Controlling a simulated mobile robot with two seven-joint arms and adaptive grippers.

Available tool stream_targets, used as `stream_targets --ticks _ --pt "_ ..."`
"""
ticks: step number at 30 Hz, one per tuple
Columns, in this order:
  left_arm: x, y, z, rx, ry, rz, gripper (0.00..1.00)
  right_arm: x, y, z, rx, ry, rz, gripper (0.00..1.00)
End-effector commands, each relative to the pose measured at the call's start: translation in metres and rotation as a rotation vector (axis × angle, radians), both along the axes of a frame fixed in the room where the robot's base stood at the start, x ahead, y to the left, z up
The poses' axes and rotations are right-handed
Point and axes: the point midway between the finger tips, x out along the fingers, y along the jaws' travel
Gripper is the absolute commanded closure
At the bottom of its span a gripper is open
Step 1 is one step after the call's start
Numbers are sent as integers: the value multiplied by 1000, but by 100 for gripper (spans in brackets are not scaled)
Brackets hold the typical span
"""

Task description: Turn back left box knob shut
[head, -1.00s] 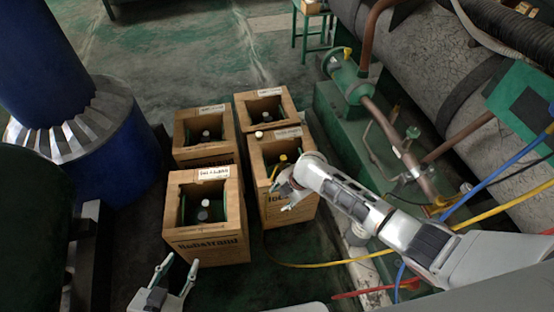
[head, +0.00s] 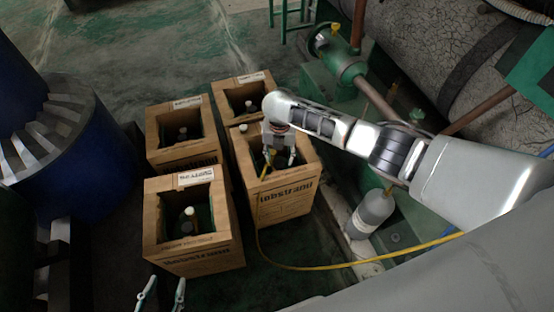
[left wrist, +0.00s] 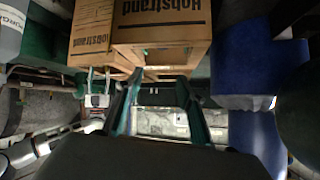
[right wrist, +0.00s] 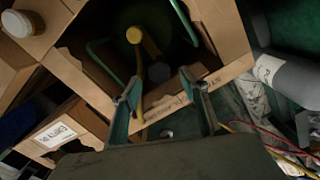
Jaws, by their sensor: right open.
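My right gripper (head: 279,163) points down over the opening of the front right box (head: 290,196). In the right wrist view its fingers (right wrist: 168,98) are apart, with a yellow hose fitting (right wrist: 136,70) beyond them inside that box. Contact with it cannot be told. No gripper is at the back left box. My left gripper (head: 161,294) is open and empty in front of the front left box; its spread fingers also show in the left wrist view (left wrist: 160,95).
The front left box (head: 205,262) and back right box (head: 226,88) stand close by. A white cap (head: 243,128) sits on the front right box's rim. A yellow hose (head: 300,267) runs along the floor. A grey cylinder (head: 372,212) and blue tank (head: 95,165) flank the boxes.

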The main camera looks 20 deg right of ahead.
Motion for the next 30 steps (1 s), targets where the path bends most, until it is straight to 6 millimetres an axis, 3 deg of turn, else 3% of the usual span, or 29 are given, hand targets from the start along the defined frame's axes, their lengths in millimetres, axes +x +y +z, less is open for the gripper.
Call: stream_targets --ticks 1,4,16,17,21,30 --pt "-1 -1 -3 -2 3 -1 62 -4 0 -15 0 9 0 56" --pt "1 -3 -1 -10 -3 -4 62 -2 0 -23 -1 6 2 56" --pt "7 -10 9 -25 -24 -10 62 1 1 -26 1 -4 1 56" --pt "7 -10 9 -25 -25 -10 62 1 1 -26 1 -4 1 59" --pt "7 -9 8 -24 -23 -10 62 1 1 -27 1 -3 0 95" --pt "5 -8 6 -21 -19 -9 62 0 1 -27 1 -2 -16 94"
